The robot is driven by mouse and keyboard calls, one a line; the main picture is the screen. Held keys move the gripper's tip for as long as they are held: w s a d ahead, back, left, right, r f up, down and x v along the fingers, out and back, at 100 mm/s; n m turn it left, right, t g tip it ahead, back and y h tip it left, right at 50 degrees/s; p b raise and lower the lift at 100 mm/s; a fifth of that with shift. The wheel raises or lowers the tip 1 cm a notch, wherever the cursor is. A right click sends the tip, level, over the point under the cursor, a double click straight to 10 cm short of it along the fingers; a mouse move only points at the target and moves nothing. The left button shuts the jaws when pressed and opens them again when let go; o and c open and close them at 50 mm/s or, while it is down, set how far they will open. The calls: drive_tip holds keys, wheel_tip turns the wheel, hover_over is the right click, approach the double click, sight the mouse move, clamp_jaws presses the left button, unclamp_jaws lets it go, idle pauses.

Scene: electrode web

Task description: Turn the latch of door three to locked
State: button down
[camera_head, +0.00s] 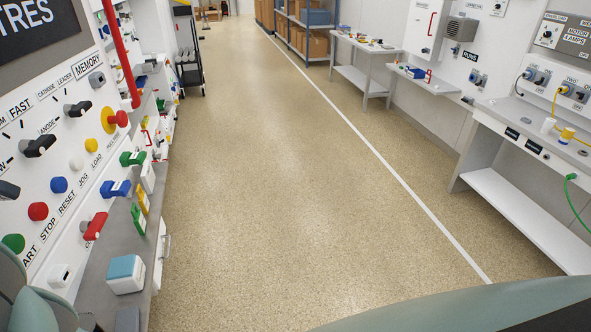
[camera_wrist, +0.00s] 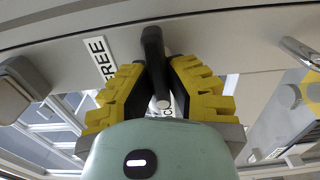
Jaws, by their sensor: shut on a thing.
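In the wrist view, a dark latch handle (camera_wrist: 153,45) stands out from a pale grey panel. My gripper (camera_wrist: 160,88), with yellow ribbed fingers, is shut on this handle, one finger on each side. A FREE label (camera_wrist: 103,60) is to the left of the handle. A second label (camera_wrist: 168,110) is mostly hidden behind the handle and fingers, so its word cannot be read in full. No door number shows. The head view does not show my gripper or this latch.
In the wrist view, a grey block (camera_wrist: 22,78) is at the left and a metal bar handle (camera_wrist: 300,52) at the right. In the head view, a control wall with knobs (camera_head: 59,185) runs along the left, workbenches (camera_head: 520,135) line the right, and the floor (camera_head: 270,180) between is clear.

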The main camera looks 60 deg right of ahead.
drive_tip(key=shift+f, duration=0.1)
drive_tip(key=c, duration=1)
unclamp_jaws()
drive_tip(key=shift+o, duration=0.2)
drive_tip(key=v, duration=1.2)
